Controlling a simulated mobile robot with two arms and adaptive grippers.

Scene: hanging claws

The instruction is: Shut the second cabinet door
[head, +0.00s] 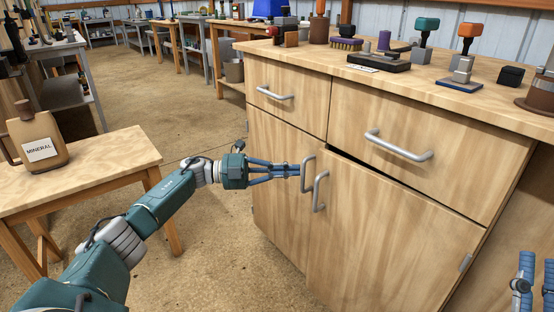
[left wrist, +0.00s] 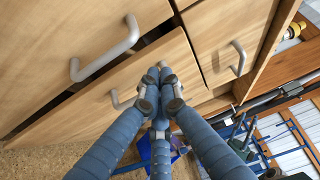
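The wooden cabinet has two doors. The right door (head: 390,235) stands slightly ajar, with a dark gap along its top edge; it carries a vertical metal handle (head: 319,191). The left door (head: 275,190) looks flush, and its handle (head: 307,174) is close beside the other one. My left gripper (head: 298,170) is in front of the left door near both handles, its fingers together and empty. In the left wrist view the fingertips (left wrist: 160,78) meet near the door edges; I cannot tell whether they touch. My right gripper (head: 535,284) is partly cut off at the lower right.
Two drawers with handles (head: 275,93) (head: 398,146) sit above the doors and look shut. The cabinet top (head: 420,82) holds stamps, a brush and blocks. A small table (head: 95,168) with a jug (head: 37,138) stands at the left. The floor between is clear.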

